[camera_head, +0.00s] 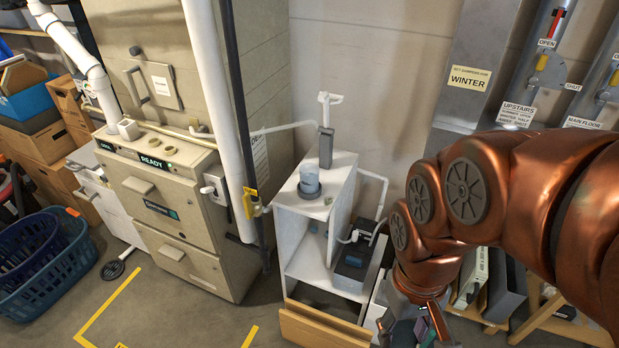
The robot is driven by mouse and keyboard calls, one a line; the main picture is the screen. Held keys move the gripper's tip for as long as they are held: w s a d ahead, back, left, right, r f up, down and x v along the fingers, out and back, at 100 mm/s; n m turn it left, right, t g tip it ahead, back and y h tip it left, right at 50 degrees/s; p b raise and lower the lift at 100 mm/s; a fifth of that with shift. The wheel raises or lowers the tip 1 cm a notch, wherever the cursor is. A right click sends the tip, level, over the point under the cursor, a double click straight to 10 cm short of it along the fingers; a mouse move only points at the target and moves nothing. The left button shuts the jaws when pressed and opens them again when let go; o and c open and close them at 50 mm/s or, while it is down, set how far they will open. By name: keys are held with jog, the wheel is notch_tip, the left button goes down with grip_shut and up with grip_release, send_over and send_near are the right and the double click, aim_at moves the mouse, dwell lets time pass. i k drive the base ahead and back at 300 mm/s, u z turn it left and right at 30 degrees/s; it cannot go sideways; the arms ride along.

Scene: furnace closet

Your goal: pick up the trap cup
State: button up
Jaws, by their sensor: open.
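A small grey-blue cup (309,182), which looks like the trap cup, stands upright on top of the white open-fronted cabinet (343,172). A grey block with a white pipe (326,142) rises just behind it. My gripper (412,330) is at the bottom edge of the view, right of the cabinet and well below its top. It is apart from the cup, pointing down and open. Its fingertips are partly cut off by the frame edge, and I cannot make out anything held between them.
The furnace (190,200) and a tall white pipe (215,100) stand left of the cabinet. A dark box (352,268) sits on the cabinet's lower right side. Blue baskets (40,265) lie at far left. The floor before the furnace is mostly clear.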

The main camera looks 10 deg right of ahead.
aim_at(308, 184)
jog(key=z, duration=1.6)
jog(key=i, duration=0.55)
jog(key=u, duration=3.35)
